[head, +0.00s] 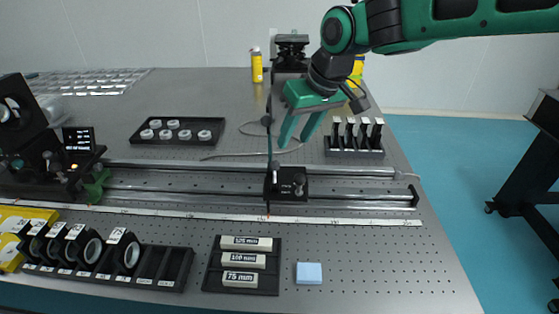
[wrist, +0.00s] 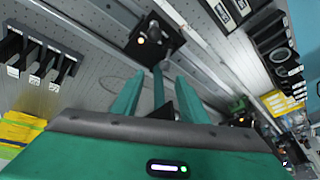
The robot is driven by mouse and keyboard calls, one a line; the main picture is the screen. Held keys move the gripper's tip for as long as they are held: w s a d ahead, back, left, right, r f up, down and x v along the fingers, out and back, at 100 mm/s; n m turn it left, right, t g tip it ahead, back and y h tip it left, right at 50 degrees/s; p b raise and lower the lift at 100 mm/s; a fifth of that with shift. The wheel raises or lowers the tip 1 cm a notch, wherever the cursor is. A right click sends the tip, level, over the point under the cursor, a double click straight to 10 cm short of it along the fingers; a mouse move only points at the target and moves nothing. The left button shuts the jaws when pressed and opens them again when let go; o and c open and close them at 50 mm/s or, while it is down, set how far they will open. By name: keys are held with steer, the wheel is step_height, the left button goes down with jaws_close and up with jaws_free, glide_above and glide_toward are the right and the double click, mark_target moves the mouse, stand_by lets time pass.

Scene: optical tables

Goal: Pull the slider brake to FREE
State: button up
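The slider (head: 287,186) is a black block on the twin metal rails, right of their middle, with small knobs and tiny white lettering on its face. The lettering and the brake's setting are too small to read. A thin dark upright post rises at its left side. My gripper (head: 294,142) points down above and behind the slider, apart from it, with its two green fingers spread and nothing between them. In the wrist view the slider (wrist: 160,42) shows ahead of the open fingers (wrist: 158,84), with a narrow teal bar appearing between them.
A black tray of white rings (head: 178,131) and a rack of upright black pieces (head: 355,142) stand behind the rails. In front are lens holders (head: 85,245), a block tray (head: 241,265) and a pale blue pad (head: 309,273). A loose cable lies behind the slider.

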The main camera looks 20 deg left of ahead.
mark_target(277, 163)
steer(key=x, duration=0.7)
steer(key=a+x, duration=0.1)
steer(key=x, duration=0.3)
steer(key=shift+s+a+r, duration=0.1)
steer(key=shift+s, duration=0.15)
jaws_close()
